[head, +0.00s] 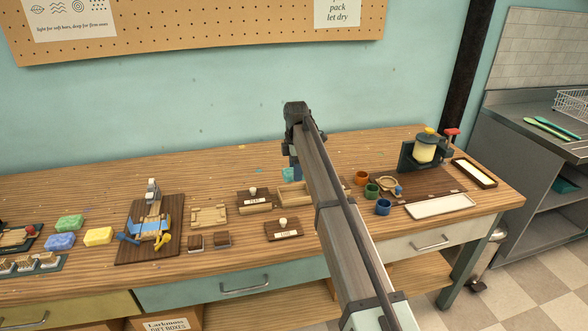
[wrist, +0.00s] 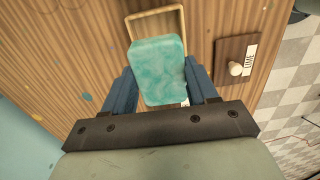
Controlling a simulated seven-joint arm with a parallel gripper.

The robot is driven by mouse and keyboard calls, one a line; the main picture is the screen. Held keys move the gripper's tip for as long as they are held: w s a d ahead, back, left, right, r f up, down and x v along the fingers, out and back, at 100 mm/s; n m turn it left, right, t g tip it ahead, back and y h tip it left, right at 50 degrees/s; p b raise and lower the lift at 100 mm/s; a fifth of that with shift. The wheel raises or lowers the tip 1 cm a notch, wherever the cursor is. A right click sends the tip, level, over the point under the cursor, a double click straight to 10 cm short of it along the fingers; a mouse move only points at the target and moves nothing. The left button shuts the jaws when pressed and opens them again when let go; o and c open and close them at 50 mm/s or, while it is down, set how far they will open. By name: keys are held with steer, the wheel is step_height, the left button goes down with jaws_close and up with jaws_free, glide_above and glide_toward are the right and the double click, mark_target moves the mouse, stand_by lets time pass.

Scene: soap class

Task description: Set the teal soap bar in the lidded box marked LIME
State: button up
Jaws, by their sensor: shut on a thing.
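My gripper (wrist: 160,78) is shut on the teal soap bar (wrist: 158,62), with one blue finger on each side of it. In the head view the soap (head: 288,174) shows just behind an open wooden box (head: 293,196), partly hidden by my arm. The box's pale rim also shows beyond the soap in the wrist view (wrist: 182,22). The soap looks raised above the table; its exact height is unclear. A dark lid with a pale knob, marked LIME (wrist: 231,80), lies apart from the box on the table; it also shows in the head view (head: 284,231).
A second box with a knobbed dark lid (head: 253,196) stands left of the open box; its mark looks like PLUM. A wooden frame (head: 209,215), two small brown blocks (head: 222,239) and coloured soaps (head: 98,236) lie left. Cups (head: 383,207) and a white tray (head: 440,206) stand right.

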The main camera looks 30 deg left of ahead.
steer(key=shift+f, duration=0.1)
steer(key=shift+f, duration=2.8)
steer(key=shift+f, duration=0.5)
steer(key=o, duration=1.4)
steer(key=shift+r, duration=0.1)
steer(key=shift+r, duration=2.9)
